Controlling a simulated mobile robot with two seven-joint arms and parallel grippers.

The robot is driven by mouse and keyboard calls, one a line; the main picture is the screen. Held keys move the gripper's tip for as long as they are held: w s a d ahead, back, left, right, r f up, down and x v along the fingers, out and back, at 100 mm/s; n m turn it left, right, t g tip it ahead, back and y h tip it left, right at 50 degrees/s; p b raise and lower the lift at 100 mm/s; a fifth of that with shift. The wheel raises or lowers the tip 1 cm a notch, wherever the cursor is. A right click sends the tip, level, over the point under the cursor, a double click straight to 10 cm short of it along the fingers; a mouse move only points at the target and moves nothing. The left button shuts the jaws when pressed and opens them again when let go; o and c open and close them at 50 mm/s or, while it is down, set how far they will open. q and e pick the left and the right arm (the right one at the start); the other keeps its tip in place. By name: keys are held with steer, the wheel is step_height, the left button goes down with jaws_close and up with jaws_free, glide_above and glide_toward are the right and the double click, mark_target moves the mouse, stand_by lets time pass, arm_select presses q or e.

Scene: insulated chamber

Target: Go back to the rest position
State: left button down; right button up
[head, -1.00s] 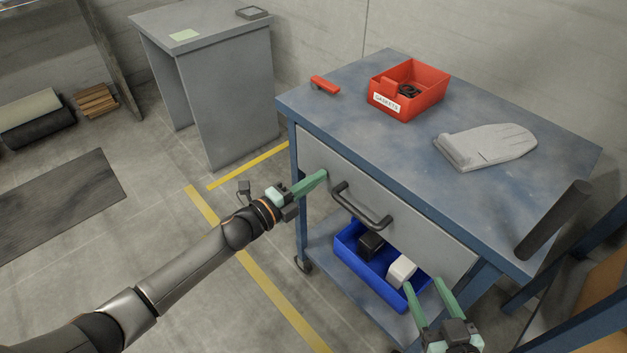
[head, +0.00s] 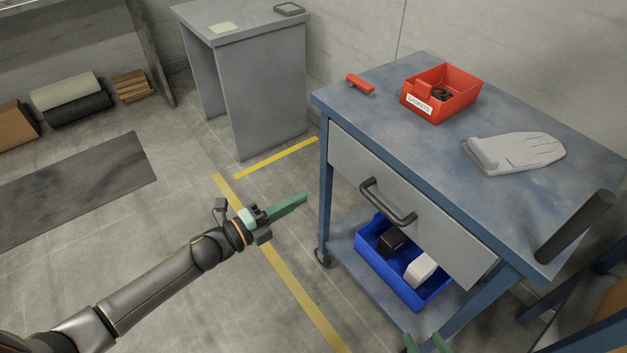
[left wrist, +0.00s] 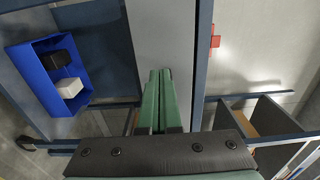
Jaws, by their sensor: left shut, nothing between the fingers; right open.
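My left gripper (head: 290,205) is shut and empty in the head view. It is over the floor to the left of the blue workbench (head: 400,125), apart from its drawer front. In the left wrist view its two green fingers (left wrist: 160,85) lie together with nothing between them. My right gripper (head: 427,345) shows only as two green fingertips, spread apart, at the bottom edge of the head view. The rest of it is out of frame. No object shows between those fingertips.
The grey drawer (head: 425,215) has a dark handle (head: 388,203). A blue bin (head: 375,262) with a black and a white item is on the lower shelf. A red gasket bin (head: 458,108) and grey glove (head: 515,155) are on top.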

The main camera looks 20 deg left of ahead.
arm_select(q)
steer(key=shift+s, duration=0.15)
arm_select(e)
steer(key=shift+f, duration=0.1)
arm_select(q)
steer(key=s+d+f+n+g+y, duration=0.15)
steer(key=s+f+n+y, duration=0.3)
steer(key=s+n, duration=0.55)
steer(key=s+d+f+n+g+y, duration=0.1)
steer(key=s+f+n+g+y, duration=0.15)
steer(key=s+f+n, duration=0.7)
step_height(320, 180, up, 17)
steer(key=s+a+n+y+p, duration=0.1)
steer(key=n+p, duration=0.3)
steer(key=p, duration=1.5)
steer(key=shift+s+a+f+g+y, duration=0.2)
steer(key=shift+a+g+y, duration=0.15)
steer(key=shift+a, duration=0.35)
arm_select(e)
step_height(320, 180, up, 13)
steer(key=s+d+h, duration=0.1)
steer(key=s+d, duration=0.1)
steer(key=shift+s+d+m+g, duration=0.2)
steer(key=shift+s+m+g, duration=0.1)
steer(key=shift+s+m, duration=0.1)
steer(key=shift+w, duration=0.1)
